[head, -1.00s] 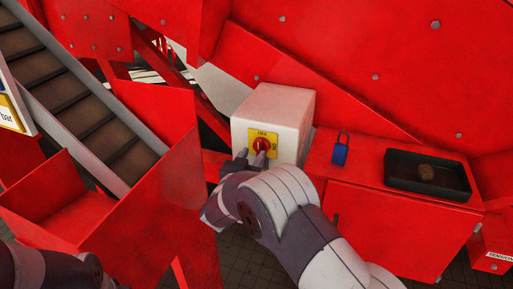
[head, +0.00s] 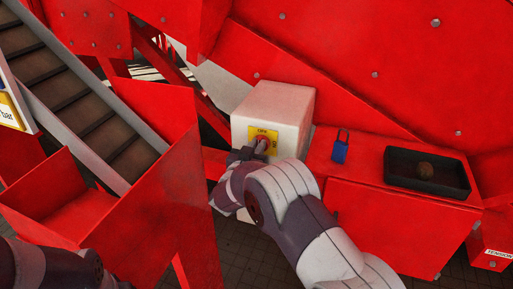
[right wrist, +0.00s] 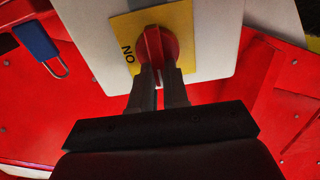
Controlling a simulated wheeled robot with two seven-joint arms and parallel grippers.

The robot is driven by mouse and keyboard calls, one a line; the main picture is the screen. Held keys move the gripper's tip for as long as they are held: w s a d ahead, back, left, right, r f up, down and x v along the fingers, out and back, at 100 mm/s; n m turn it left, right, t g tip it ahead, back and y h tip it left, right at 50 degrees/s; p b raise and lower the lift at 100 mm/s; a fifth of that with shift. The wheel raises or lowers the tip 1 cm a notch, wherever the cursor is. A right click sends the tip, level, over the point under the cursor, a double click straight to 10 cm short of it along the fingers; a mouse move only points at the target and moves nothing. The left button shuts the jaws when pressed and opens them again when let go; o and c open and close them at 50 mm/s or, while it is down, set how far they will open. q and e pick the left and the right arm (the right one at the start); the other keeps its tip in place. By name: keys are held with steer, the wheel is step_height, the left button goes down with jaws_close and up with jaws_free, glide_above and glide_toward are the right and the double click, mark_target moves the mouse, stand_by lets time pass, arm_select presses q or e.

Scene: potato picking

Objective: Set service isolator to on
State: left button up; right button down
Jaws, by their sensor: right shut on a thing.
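The service isolator is a pale box (head: 284,108) with a yellow plate (head: 254,133) on its front face. A red rotary knob (head: 263,143) sits on the plate; OFF is printed above it and ON to its right. In the right wrist view the red knob (right wrist: 153,42) stands on the yellow plate (right wrist: 121,32), with ON readable at the plate's left. My right gripper (right wrist: 159,75) is shut on the knob's handle, one finger on each side. In the head view my right gripper (head: 255,151) partly hides the knob. My left gripper is out of view; only part of that arm shows.
A conveyor (head: 75,95) and red panels (head: 150,135) fill the left side.

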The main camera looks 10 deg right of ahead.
steer(key=shift+f+m+b, duration=0.2)
steer(key=shift+m+b, duration=0.3)
steer(key=shift+s+d+f+m+b, duration=0.15)
steer(key=shift+d+f+m+b, duration=0.1)
steer(key=shift+m+b, duration=2.8)
steer(key=shift+s+d+f+m+b, duration=0.2)
steer(key=shift+m+b, duration=2.35)
steer(key=shift+b, duration=0.9)
steer(key=shift+s+d+f+m+b, duration=0.1)
steer(key=shift+d+f+m+b, duration=0.15)
steer(key=shift+m+b, duration=2.8)
steer(key=c, duration=1.1)
jaws_free()
steer(key=v, duration=1.2)
steer(key=shift+s+a, duration=0.2)
steer(key=shift+s, duration=0.1)
